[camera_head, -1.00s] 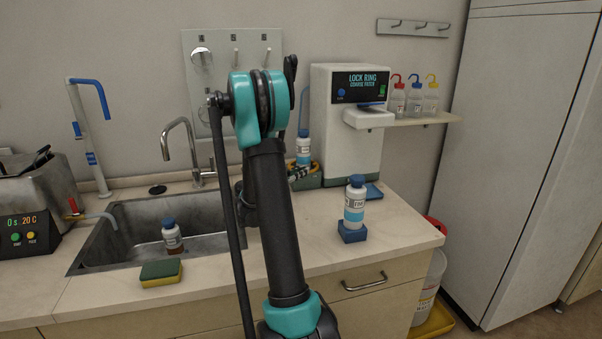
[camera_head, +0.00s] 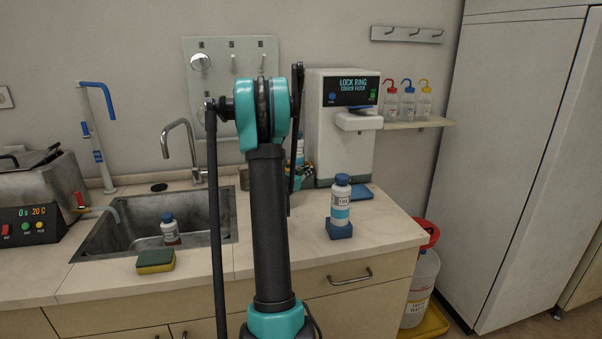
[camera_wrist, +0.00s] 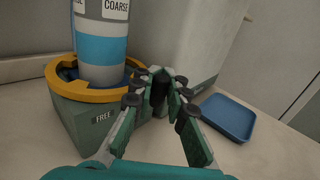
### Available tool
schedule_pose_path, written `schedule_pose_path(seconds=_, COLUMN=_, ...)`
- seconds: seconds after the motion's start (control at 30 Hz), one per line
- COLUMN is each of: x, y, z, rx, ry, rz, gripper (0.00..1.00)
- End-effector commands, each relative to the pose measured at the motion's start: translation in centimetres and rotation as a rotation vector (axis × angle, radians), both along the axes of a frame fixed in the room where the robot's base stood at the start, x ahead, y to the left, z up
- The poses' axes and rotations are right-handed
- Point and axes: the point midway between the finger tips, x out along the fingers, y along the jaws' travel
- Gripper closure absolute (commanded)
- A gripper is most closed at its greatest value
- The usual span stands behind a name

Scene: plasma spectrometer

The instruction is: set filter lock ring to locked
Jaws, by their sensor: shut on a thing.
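In the wrist view, the yellow lock ring (camera_wrist: 85,93) sits on a grey-green base (camera_wrist: 90,122) marked "FREE". It surrounds the foot of an upright white filter bottle (camera_wrist: 101,45) with a blue band and a "COARSE" label. My gripper (camera_wrist: 161,85) is at the ring's right side, its fingers closed together on a dark part of the ring, apparently its handle. The fingertips mostly hide that part. In the head view, my arm largely covers the ring and base; only part of the filter bottle (camera_head: 300,150) shows beside it.
A white "LOCK RING" machine (camera_head: 342,145) stands behind the base, with a blue tray (camera_wrist: 229,117) at its foot. A bottle on a blue block (camera_head: 340,230) stands on the counter to the right. The sink (camera_head: 120,235) and sponge (camera_head: 156,261) are left.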

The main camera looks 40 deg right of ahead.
Motion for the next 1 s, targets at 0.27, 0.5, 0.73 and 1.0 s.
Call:
schedule_pose_path(seconds=0.27, x=-0.34, y=-1.09, z=-0.05, rx=0.001, ry=0.000, rz=-0.006, gripper=1.00)
schedule_pose_path(seconds=0.5, x=-0.39, y=-1.35, z=-0.05, rx=0.001, ry=0.000, rz=-0.007, gripper=1.00)
schedule_pose_path(seconds=0.73, x=-0.42, y=-1.35, z=-0.05, rx=0.001, ry=0.000, rz=-0.007, gripper=1.00)
schedule_pose_path(seconds=1.0, x=-0.35, y=-1.32, z=-0.04, rx=0.001, ry=0.000, rz=-0.006, gripper=0.68)
